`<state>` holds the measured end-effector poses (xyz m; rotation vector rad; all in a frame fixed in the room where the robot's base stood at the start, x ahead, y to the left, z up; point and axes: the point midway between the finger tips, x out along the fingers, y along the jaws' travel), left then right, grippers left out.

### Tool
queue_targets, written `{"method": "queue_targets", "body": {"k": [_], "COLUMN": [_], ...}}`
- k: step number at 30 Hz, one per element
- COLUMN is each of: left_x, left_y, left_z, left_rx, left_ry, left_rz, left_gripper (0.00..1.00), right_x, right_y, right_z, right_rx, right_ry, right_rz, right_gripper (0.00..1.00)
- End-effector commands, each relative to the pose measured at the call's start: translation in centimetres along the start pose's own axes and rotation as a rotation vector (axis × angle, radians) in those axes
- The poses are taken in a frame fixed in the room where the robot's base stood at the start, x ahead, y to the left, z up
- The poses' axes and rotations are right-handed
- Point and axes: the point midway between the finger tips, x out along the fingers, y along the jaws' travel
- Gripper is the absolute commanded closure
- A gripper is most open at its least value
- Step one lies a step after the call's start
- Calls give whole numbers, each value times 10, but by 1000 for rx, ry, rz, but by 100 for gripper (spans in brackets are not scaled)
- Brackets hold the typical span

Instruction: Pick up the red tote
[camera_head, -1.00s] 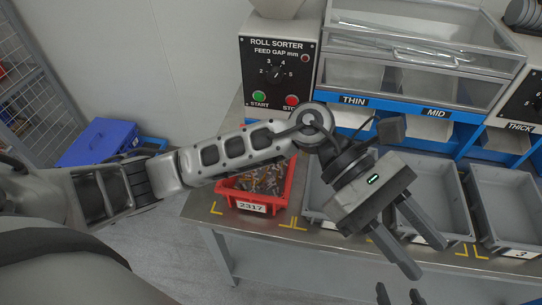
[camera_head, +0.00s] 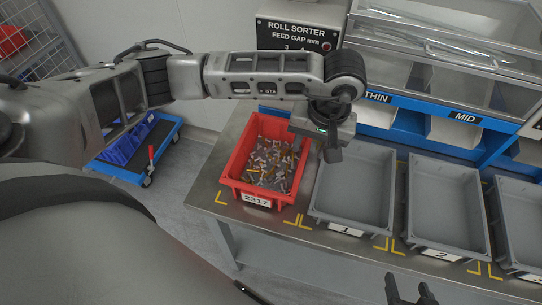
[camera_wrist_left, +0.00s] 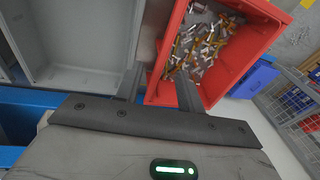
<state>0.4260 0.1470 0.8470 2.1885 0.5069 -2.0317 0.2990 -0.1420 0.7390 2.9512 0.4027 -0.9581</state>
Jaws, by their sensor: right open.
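The red tote (camera_head: 240,160) stands on the steel table, filled with small mixed metal and brass-coloured parts, with a "2317" label on its front. It also shows in the left wrist view (camera_wrist_left: 235,75). My left gripper (camera_head: 324,150) is above the tote's right side, beside the grey bin 1. In the left wrist view its fingers (camera_wrist_left: 158,80) are apart, with the tote's side wall between them and nothing clamped. Whether a finger touches the tote cannot be told. My right gripper (camera_head: 412,294) is open and empty at the bottom edge, in front of the table.
Grey bins 1 (camera_head: 355,188), 2 (camera_head: 445,205) and 3 stand in a row right of the tote. The roll sorter (camera_head: 295,36) with blue chutes is behind them. A blue cart (camera_head: 135,150) stands on the floor at left.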

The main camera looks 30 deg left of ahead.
Motion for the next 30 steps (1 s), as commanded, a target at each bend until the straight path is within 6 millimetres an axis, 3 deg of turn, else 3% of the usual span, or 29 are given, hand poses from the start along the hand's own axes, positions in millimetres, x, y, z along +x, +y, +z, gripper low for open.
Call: {"method": "queue_targets", "body": {"k": [8, 16, 25, 30], "left_x": [22, 60, 66, 66], "left_y": [-1, -1, -1, -1], "left_z": [1, 2, 2, 2], "left_rx": [0, 1, 1, 0], "left_ry": [-2, -2, 0, 0], "left_rz": [0, 2, 3, 3], "left_gripper": [62, 62, 62, 100], "right_x": [-1, -2, -1, -1], "right_y": [1, 2, 2, 2], "right_z": [-2, -2, -3, -3], "right_rx": [-9, -19, -20, -20], "right_ry": [-1, -14, -10, -9], "right_rz": [2, 7, 7, 7], "right_gripper": [47, 47, 47, 47]}}
